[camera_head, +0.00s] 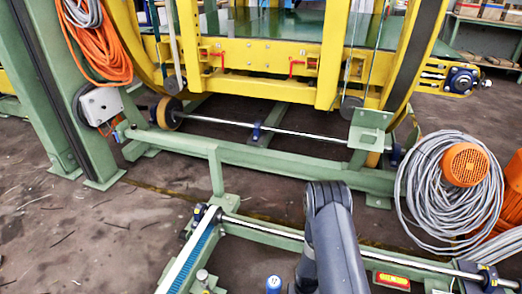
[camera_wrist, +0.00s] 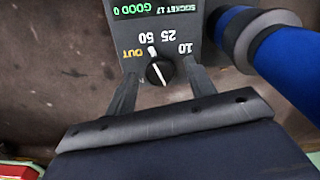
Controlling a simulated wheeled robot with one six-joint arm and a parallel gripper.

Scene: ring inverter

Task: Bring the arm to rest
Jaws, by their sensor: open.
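My gripper (camera_wrist: 160,70) shows in the wrist view with its two dark fingers spread apart. A grey box with a display and a round black knob (camera_wrist: 159,71) lies in line with the gap between the fingers. The knob's white pointer is near the OUT mark, and the display shows green text. I cannot tell whether the fingers touch the box. In the head view my dark grey arm (camera_head: 330,230) is at the lower middle, bent at its top. My gripper is hidden there.
A blue cylinder (camera_wrist: 285,65) is close to the right finger in the wrist view. In the head view, a green frame (camera_head: 270,160) and yellow machine (camera_head: 260,80) stand ahead. A grey hose coil (camera_head: 420,190) is at right. Brown floor (camera_head: 100,220) is open at left.

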